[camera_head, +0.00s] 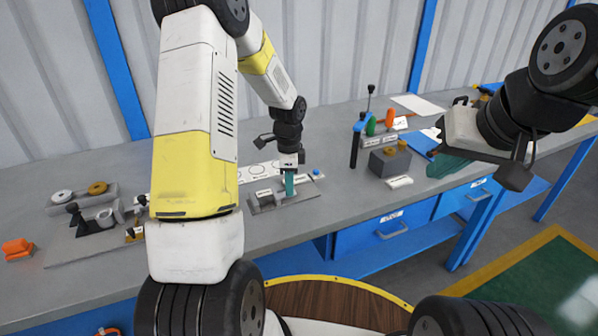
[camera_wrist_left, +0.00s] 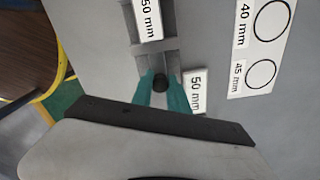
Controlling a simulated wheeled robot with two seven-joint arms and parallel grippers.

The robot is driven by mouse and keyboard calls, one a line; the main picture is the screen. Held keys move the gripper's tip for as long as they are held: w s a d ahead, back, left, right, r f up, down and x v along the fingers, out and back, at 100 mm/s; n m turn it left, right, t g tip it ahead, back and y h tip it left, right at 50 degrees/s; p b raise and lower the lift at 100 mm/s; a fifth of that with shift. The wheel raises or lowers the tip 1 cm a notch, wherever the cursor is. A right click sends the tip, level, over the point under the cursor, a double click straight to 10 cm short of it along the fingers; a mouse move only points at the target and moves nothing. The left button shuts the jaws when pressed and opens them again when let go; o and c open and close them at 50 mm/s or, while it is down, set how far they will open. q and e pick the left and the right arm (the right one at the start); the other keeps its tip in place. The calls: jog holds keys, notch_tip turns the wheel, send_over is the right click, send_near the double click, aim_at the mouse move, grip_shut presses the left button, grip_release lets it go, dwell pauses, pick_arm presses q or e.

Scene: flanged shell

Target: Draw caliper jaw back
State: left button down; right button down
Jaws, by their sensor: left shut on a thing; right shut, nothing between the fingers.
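The caliper is a grey fixture (camera_head: 268,207) on the bench, with white labelled pieces on it. In the left wrist view, its grey rail (camera_wrist_left: 172,50) shows between white "50 mm" labels (camera_wrist_left: 148,18). My left gripper (camera_head: 290,186) points down over the fixture. The part below the knob is hidden by the fingers. My right gripper (camera_head: 447,166) is shut and empty, held above the bench's right side, away from the caliper.
A white sheet with printed circles (camera_wrist_left: 262,45) lies beside the fixture. Rings and small parts (camera_head: 97,187) lie at the left. An orange piece (camera_head: 17,248) sits far left.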

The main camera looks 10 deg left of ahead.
aim_at(295, 191)
pick_arm(q)
jog(key=shift+w+d, duration=0.45)
jog(key=shift+d, duration=0.15)
jog(key=c, duration=1.3)
grip_release()
jog(key=shift+r, duration=0.1)
notch_tip(295, 191, up, 8)
jog(key=shift+f, duration=0.15)
